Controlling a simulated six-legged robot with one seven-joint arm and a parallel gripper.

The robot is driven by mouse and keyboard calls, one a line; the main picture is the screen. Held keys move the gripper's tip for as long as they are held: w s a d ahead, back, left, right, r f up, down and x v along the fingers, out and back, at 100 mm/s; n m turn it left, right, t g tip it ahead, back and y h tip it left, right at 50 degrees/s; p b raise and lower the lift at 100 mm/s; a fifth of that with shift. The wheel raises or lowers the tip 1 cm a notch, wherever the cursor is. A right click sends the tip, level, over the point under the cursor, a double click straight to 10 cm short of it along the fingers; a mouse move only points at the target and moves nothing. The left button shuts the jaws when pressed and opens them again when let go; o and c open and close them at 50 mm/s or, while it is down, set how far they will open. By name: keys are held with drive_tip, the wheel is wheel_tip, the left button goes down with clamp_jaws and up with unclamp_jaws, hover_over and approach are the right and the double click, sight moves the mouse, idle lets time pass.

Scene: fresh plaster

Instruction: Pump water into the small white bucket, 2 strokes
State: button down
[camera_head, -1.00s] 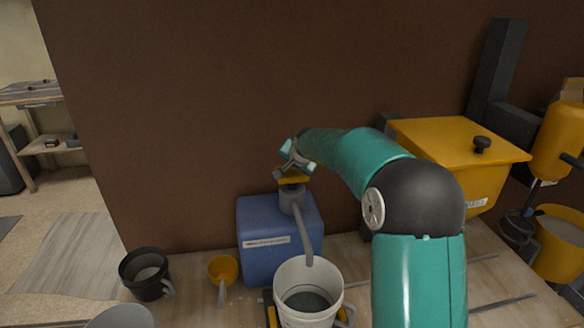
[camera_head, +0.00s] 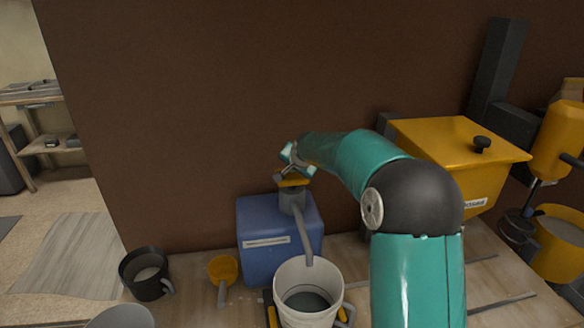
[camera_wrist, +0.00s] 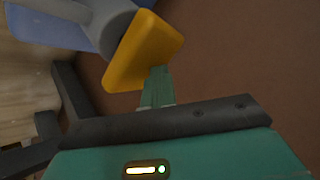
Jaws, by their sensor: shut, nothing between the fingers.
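A blue water container (camera_head: 265,228) stands against the brown wall, with a grey pump and spout (camera_head: 303,228) on top. The pump's yellow head (camera_head: 293,182) shows in the head view, and large in the wrist view (camera_wrist: 145,50). The small white bucket (camera_head: 308,280) stands under the spout with dark liquid in it. My gripper (camera_head: 289,162) is shut and empty, right at the pump head; in the wrist view its fingertip (camera_wrist: 158,88) meets or nearly meets the yellow head. Whether it touches is not clear.
A black bucket (camera_head: 146,274) and a yellow scoop (camera_head: 222,271) stand left of the container. A yellow lidded bin (camera_head: 458,142) stands to the right, and a yellow bucket (camera_head: 562,243) at the far right. The wall is close behind the pump.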

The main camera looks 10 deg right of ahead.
sight(293, 176)
drive_tip(key=shift+f, duration=1)
idle(0.5)
drive_tip(key=shift+r, duration=0.1)
drive_tip(key=shift+r, duration=2.8)
wheel_tip(293, 176, up, 5)
